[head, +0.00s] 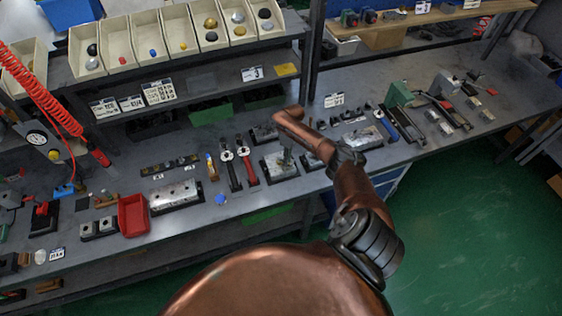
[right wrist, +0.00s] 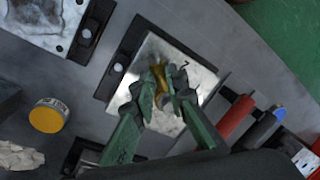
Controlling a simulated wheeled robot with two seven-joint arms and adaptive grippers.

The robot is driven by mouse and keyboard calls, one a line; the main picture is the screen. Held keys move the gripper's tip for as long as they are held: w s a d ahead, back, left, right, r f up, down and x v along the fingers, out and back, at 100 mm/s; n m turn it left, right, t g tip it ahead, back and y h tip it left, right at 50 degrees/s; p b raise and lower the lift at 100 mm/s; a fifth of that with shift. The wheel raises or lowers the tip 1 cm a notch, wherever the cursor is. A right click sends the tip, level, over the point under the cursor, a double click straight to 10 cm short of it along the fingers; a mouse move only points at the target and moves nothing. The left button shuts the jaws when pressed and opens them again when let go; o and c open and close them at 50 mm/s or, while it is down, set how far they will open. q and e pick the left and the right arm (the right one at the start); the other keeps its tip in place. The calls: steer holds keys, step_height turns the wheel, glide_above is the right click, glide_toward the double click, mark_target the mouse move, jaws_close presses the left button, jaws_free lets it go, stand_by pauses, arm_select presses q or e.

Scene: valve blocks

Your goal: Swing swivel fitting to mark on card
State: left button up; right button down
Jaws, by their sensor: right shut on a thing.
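The swivel fitting (right wrist: 160,80) is a small brass-coloured piece standing on a shiny metal block (right wrist: 203,77) with a dark base, in the right wrist view. My right gripper (right wrist: 165,88) has its green fingers closed around the fitting from both sides, which hides part of it. In the head view my right gripper (head: 287,158) reaches down over the block (head: 270,168) at the middle of the bench, and the fitting is too small to make out there. No card with a clear mark shows beside the fitting. My left gripper is not in view.
Red-handled pliers (head: 247,165) and a dark-handled tool lie just left of the block. Another metal block (right wrist: 38,20) and a yellow-topped cylinder (right wrist: 46,116) are near the gripper. A red bin (head: 133,215) stands farther left. The bench's front strip is mostly clear.

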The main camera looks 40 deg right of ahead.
steer(key=shift+s+d+f, duration=0.1)
steer(key=shift+d, duration=0.05)
stand_by(0.4)
steer(key=c, duration=2.2)
jaws_free()
step_height(320, 180, up, 12)
steer(key=w+d, duration=0.1)
steer(key=d, duration=0.1)
steer(key=shift+w+f, duration=0.1)
steer(key=shift+f, duration=0.1)
